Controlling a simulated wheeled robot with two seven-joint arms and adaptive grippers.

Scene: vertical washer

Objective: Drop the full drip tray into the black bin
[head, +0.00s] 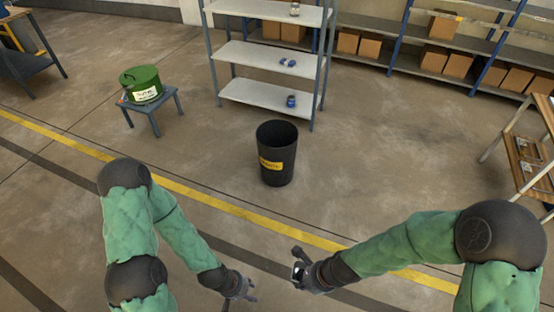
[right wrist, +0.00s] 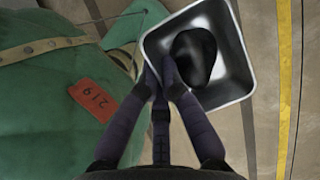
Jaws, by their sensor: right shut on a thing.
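The drip tray (right wrist: 226,91) is a square metal pan with dark liquid pooled in it, seen in the right wrist view. My right gripper (right wrist: 160,78) is shut on its near left rim, and the tray extends beyond the fingers. In the head view my right gripper (head: 298,268) is above the floor, in front of the bin; the tray is hard to make out there. The black bin (head: 276,172) stands upright on the floor, open at the top, with a yellow label. My left gripper (head: 250,290) is low at the bottom centre; its fingers are too small to judge.
A grey shelf rack (head: 270,95) stands behind the bin. A green container (head: 142,85) sits on a small stool (head: 153,110) at the left. A wooden-shelved rack (head: 528,150) is at the far right. Floor between my grippers and the bin is clear, crossed by a yellow line.

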